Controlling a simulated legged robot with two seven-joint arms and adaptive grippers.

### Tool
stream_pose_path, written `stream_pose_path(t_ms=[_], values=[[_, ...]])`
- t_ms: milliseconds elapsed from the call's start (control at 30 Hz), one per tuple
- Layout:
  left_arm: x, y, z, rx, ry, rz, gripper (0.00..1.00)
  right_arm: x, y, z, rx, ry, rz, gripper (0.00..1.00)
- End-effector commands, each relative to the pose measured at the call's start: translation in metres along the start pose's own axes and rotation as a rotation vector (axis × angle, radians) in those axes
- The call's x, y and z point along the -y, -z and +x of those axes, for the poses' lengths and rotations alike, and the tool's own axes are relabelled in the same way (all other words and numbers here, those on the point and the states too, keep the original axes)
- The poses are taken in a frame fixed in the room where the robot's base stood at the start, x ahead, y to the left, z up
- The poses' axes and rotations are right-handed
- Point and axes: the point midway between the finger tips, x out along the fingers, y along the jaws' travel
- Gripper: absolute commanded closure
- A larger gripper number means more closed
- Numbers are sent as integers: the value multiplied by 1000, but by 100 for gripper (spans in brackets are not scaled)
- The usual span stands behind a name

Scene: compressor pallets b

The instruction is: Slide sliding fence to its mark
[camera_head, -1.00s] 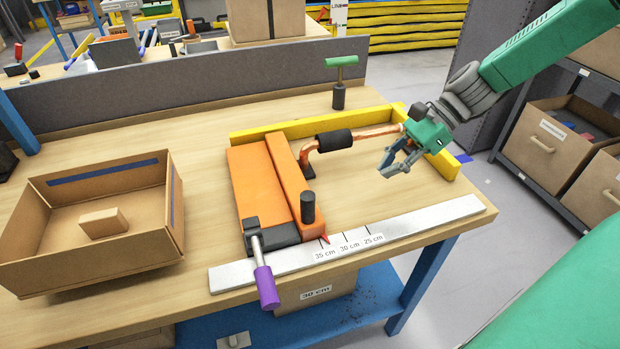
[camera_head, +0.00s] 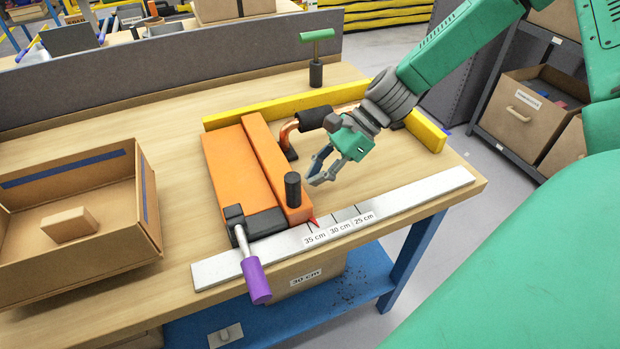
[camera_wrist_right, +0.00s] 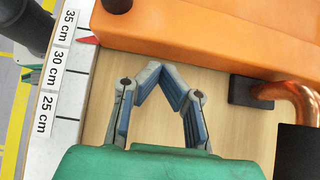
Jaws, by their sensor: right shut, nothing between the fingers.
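The sliding fence (camera_head: 268,160) is an orange bar with an upright black knob (camera_head: 293,190) at its near end, lying beside a wider orange block (camera_head: 234,172). Its red pointer (camera_head: 314,222) is by the 35 cm mark of the white ruler (camera_head: 400,206). In the wrist view, the fence (camera_wrist_right: 210,28) runs across the top and the pointer (camera_wrist_right: 88,41) is near the 35 cm label. My right gripper (camera_head: 318,178) is shut and empty, just right of the fence, with a small gap visible in the wrist view (camera_wrist_right: 161,72). My left gripper is out of view.
A purple-handled lever (camera_head: 256,280) stands at the block's near end. A copper pipe with a black sleeve (camera_head: 315,118) is behind my gripper, before a yellow rail (camera_head: 270,106). A cardboard box (camera_head: 80,262) is at left.

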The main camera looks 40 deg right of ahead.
Motion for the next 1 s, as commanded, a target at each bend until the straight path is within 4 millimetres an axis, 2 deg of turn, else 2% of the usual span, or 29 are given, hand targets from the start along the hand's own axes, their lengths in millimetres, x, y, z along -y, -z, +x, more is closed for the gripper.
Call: stream_pose_path(t_ms=[133,500,700,1000], values=[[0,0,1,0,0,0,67,0,-7,8,-1,-1,-1,100],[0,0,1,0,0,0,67,0,-8,8,0,-1,0,100],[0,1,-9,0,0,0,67,0,-16,14,-1,-2,0,100],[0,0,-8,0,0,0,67,0,-16,15,-1,-1,-1,100]])
